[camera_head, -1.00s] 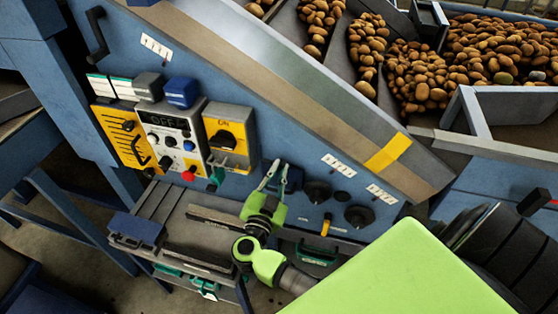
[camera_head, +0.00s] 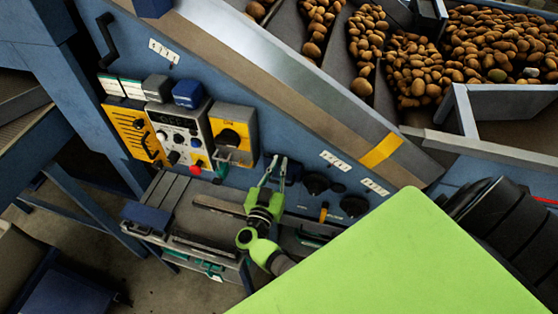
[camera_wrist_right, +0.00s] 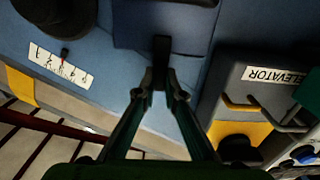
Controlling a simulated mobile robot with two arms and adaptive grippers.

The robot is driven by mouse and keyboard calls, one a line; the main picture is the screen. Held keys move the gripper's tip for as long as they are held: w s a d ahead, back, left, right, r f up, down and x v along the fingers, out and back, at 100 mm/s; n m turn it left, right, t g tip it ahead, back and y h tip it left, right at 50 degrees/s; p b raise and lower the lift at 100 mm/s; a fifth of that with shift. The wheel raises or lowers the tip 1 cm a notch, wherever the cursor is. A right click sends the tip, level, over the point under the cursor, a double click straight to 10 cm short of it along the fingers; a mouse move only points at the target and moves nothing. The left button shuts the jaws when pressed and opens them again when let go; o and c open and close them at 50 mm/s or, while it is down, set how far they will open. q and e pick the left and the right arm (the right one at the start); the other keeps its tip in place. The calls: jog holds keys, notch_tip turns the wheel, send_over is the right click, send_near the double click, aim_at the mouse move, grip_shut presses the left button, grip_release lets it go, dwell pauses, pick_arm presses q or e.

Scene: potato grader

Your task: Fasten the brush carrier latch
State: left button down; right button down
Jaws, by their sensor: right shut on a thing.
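My right gripper (camera_head: 275,165) reaches up to the blue machine side panel, just left of the round black knobs. Its fingertips are closed together on a small dark lever, which I take to be the brush carrier latch (camera_wrist_right: 161,50). In the right wrist view, the fingers (camera_wrist_right: 161,85) converge on the lower end of this lever, below a dark blue block (camera_wrist_right: 165,22). The fingers hide part of the lever, and I cannot tell whether it is fastened. My left gripper is not in view.
A control box (camera_head: 178,135) and a yellow-faced switch box (camera_head: 233,134) stick out left of the gripper. Black knobs (camera_head: 316,183) and a yellow-handled lever (camera_head: 323,213) are to its right. A grey shelf (camera_head: 185,205) lies below. Potatoes (camera_head: 500,45) fill lanes above.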

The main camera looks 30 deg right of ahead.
jog(key=shift+f, duration=0.15)
jog(key=c, duration=2.1)
grip_release()
jog(key=shift+c, duration=0.2)
